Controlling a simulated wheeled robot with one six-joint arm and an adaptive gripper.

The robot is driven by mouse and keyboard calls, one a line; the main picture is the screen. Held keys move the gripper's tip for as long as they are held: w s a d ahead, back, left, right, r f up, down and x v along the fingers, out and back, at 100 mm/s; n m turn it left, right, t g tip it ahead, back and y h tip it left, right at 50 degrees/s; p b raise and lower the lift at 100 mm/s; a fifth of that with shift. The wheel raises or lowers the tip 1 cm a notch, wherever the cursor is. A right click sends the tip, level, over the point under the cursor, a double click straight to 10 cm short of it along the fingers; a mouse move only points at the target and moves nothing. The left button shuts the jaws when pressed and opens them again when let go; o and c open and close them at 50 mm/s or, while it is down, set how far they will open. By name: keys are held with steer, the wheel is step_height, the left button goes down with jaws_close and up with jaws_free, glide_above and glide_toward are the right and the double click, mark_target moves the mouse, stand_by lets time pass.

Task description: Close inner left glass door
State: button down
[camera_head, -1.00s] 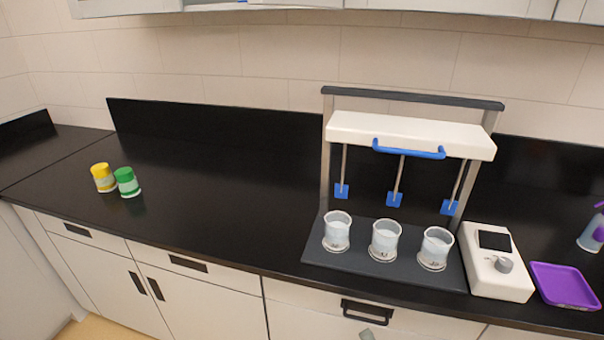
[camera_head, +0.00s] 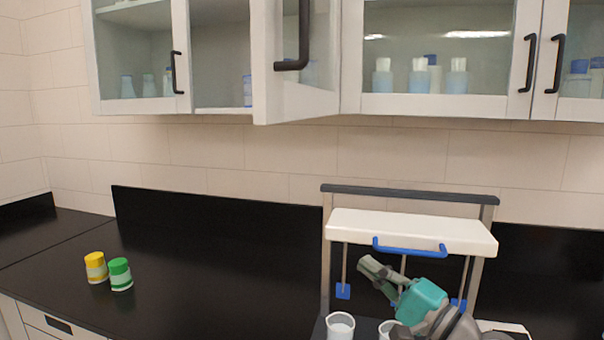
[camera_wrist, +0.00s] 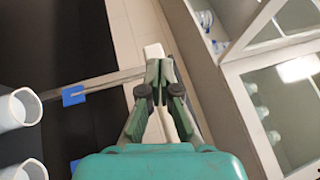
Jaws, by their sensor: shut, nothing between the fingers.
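The inner left glass door (camera_head: 290,50) of the wall cabinet stands open, swung outward toward me in the head view. Its black handle (camera_head: 303,40) is on its free edge. The opening behind it shows a shelf with a blue-labelled bottle (camera_head: 247,90). My gripper (camera_head: 366,264) is in front of the stirrer stand, well below and to the right of the door, touching nothing that I can tell. In the wrist view the gripper (camera_wrist: 155,66) is shut and empty, and the cabinet is on the right.
A stirrer stand with a white head (camera_head: 410,230) and blue handle is behind my gripper, with beakers (camera_head: 340,325) below. A yellow jar (camera_head: 96,267) and a green jar (camera_head: 120,273) stand at left. Other cabinet doors (camera_head: 437,60) are shut. The counter's middle is clear.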

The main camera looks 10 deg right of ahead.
steer(key=s+r+n+g+y, duration=0.3)
steer(key=r+n+g+y, duration=0.15)
steer(key=r, duration=1.05)
steer(key=n+g, duration=0.3)
steer(key=g, duration=0.2)
glide_toward(281, 116)
steer(key=shift+m+t+y, duration=0.25)
steer(key=shift+y, duration=0.2)
steer(key=x, duration=0.4)
steer(key=f+x, duration=0.1)
steer(key=x, duration=0.2)
steer(key=shift+w, duration=0.1)
steer(key=shift+a, duration=0.15)
